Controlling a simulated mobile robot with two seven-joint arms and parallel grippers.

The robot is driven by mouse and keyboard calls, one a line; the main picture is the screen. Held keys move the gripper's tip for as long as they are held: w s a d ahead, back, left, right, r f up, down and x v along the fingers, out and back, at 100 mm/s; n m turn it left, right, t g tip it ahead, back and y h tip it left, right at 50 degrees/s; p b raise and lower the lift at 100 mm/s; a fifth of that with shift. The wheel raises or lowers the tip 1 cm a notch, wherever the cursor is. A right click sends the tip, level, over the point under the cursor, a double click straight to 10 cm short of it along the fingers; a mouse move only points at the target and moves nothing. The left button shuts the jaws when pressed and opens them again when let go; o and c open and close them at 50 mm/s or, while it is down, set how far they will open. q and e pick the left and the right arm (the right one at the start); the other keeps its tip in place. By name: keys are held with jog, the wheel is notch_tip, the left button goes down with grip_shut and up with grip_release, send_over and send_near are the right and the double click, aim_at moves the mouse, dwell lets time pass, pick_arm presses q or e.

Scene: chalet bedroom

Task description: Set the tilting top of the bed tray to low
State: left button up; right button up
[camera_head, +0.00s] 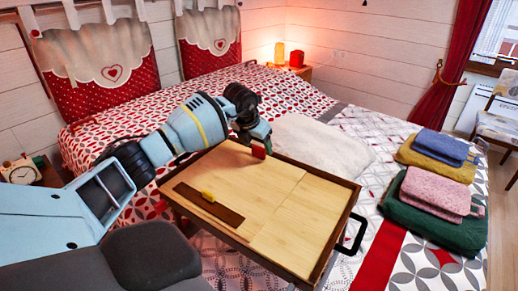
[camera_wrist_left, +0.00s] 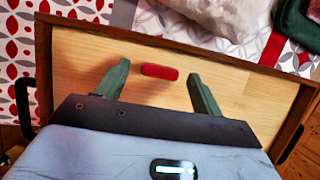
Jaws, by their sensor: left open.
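The bed tray (camera_head: 342,232) has a dark brown frame and a pale wooden top (camera_head: 290,215), which looks nearly flat. The tab's lower part is partly hidden in the head view. My right gripper is out of view.
The tray is over a bed with red and grey patterned covers. A white fluffy blanket (camera_head: 318,146) lies just behind it. Folded blue (camera_head: 440,146), mustard and pink (camera_head: 436,190) cloths lie to the right. A black handle (camera_head: 353,236) sticks out at the tray's right side.

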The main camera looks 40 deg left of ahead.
pick_arm(q)
jog(key=shift+x, duration=1.15)
